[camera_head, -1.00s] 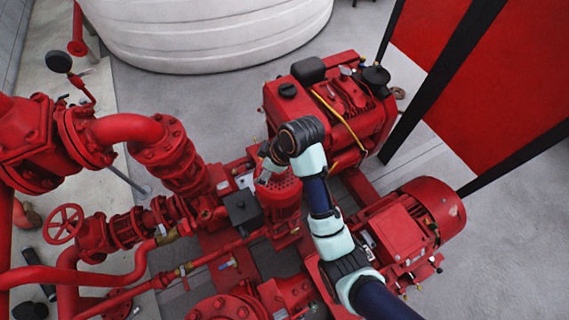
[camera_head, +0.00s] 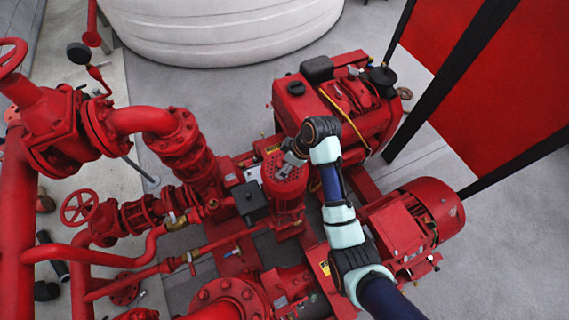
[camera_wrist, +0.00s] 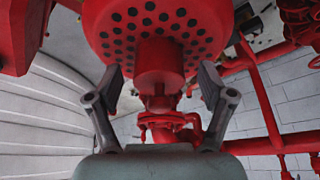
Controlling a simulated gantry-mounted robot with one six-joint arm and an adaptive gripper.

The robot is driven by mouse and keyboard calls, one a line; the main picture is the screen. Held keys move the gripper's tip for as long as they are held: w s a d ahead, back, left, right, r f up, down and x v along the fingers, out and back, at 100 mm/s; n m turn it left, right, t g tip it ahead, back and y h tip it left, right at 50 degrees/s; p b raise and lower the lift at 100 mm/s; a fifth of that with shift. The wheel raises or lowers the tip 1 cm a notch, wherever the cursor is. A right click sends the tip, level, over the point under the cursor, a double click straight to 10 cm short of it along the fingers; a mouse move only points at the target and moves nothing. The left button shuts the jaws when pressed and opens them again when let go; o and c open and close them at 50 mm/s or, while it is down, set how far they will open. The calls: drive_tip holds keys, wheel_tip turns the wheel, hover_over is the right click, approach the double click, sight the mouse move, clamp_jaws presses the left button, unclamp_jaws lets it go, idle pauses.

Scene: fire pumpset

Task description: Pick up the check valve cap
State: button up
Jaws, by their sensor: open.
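My gripper (camera_head: 290,157) is over the small upright red motor (camera_head: 290,190) in the head view, and the arm partly covers that motor. In the wrist view my gripper (camera_wrist: 161,84) is open, with two grey fingers spread apart and nothing held between them. A red perforated round cover (camera_wrist: 150,22) fills the top of that view. A short red cylinder (camera_wrist: 160,62) lies in line with the gap between the fingers. I cannot tell for certain which part is the check valve cap.
Red piping (camera_head: 150,120) and a red handwheel (camera_head: 79,207) stand at the left. A red engine (camera_head: 350,105) is behind my gripper, and a large red motor (camera_head: 425,215) is at the right. A white tank (camera_head: 220,30) stands at the back. Grey floor (camera_head: 225,95) shows between them.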

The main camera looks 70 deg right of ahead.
drive_tip(key=shift+w+f, duration=0.1)
drive_tip(key=shift+f, duration=0.1)
drive_tip(key=shift+c, duration=0.2)
drive_tip(key=c, duration=1.2)
drive_tip(key=shift+c, duration=0.2)
drive_tip(key=shift+r, duration=0.2)
